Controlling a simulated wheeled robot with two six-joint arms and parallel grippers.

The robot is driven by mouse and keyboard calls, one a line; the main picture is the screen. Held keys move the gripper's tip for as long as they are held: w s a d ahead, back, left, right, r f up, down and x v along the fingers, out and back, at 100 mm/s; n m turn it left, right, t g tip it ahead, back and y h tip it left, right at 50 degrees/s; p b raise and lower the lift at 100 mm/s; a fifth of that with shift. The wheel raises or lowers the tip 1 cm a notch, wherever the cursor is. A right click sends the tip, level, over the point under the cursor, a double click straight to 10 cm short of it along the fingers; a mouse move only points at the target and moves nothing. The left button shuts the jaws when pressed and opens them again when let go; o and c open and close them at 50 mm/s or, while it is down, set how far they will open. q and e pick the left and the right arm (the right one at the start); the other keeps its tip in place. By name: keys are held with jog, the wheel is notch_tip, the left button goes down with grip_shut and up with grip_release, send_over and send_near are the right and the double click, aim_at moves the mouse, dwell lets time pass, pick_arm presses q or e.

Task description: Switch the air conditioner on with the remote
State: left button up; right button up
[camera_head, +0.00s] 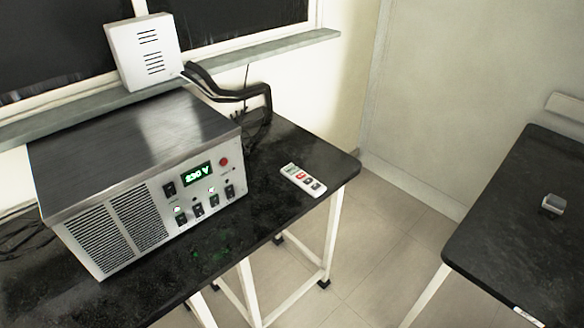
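A white remote (303,179) with red and dark buttons lies flat on the black table, near its right end and to the right of a large metal box. No air conditioner can be made out for certain. A white slotted box (143,50) stands behind the metal box by the window, and I cannot tell what it is. Neither of my grippers shows in the head view.
The metal power unit (140,185) with a green "230 V" display fills the black table's (318,158) left part. Black cables (230,92) run behind it. A second black table (500,230) at right holds a small grey object (553,204). Tiled floor (375,250) lies between the tables.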

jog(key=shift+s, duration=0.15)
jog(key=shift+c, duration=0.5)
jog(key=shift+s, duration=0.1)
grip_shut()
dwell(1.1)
